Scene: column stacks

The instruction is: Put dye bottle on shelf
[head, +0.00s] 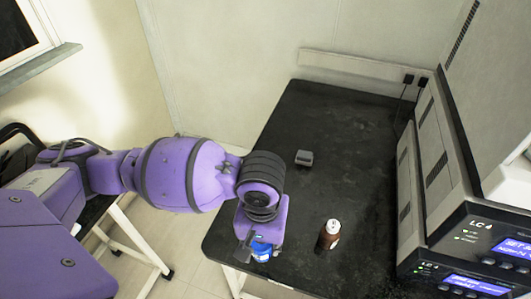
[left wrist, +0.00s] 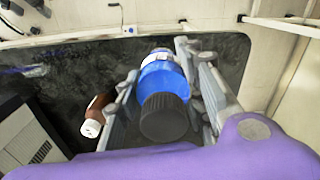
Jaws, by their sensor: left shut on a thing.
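A blue bottle with a black cap and a pale label, which I take for the dye bottle, shows in the head view (head: 262,252) and fills the middle of the left wrist view (left wrist: 164,78). My left gripper (head: 252,250) is shut on it, with a finger on each side of the bottle in the left wrist view (left wrist: 160,95). It is over the near left edge of the black table; I cannot tell whether the bottle touches the top. Part of the bottle is hidden by the gripper. I see no clear shelf. My right gripper is not in view.
A brown bottle with a white cap (head: 329,236) stands on the black table (head: 350,130), right of my gripper. A small grey block (head: 304,158) lies farther back. A stack of LC4 instruments (head: 465,235) borders the right side. The far tabletop is clear.

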